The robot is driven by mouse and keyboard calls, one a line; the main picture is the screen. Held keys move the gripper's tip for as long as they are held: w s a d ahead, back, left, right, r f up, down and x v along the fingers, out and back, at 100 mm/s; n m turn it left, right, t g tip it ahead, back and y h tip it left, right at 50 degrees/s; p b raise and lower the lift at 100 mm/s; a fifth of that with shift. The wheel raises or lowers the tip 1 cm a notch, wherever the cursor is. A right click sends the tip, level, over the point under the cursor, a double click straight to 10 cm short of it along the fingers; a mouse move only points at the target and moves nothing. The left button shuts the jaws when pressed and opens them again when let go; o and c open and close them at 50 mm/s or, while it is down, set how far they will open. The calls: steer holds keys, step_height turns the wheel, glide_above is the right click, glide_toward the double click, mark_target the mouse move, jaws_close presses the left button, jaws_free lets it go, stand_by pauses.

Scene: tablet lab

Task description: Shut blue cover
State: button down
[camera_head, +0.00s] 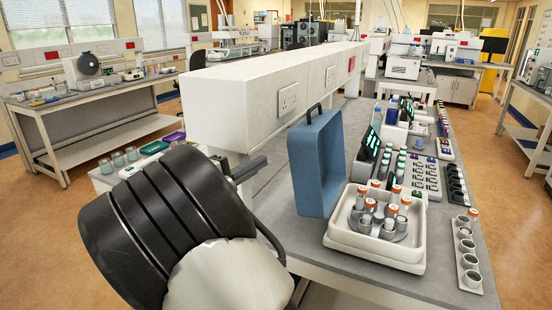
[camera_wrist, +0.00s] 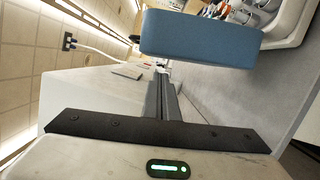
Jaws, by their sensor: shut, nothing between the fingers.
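The blue cover (camera_head: 307,172) stands open, upright at the left side of a white device base (camera_head: 375,257). The base holds a round rotor (camera_head: 377,228) with several orange-capped tubes. In the wrist view the cover (camera_wrist: 200,34) crosses the top as a blue block, with part of the white base at the top right. My gripper (camera_head: 262,162) is left of the cover, apart from it. In the wrist view my gripper's fingers (camera_wrist: 161,78) are together and empty, pointing toward the area just below the cover's left end.
A long white wall box (camera_head: 270,90) with sockets runs behind the cover and close to my gripper. Tube racks (camera_head: 420,178) stand behind the base, and a rack of grey cups (camera_head: 467,262) is at its right. The bench front (camera_head: 385,285) is clear.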

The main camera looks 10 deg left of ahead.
steer(key=x, duration=0.9)
steer(key=shift+w+d+p, duration=0.3)
steer(key=shift+p, duration=0.15)
steer(key=shift+d, duration=0.1)
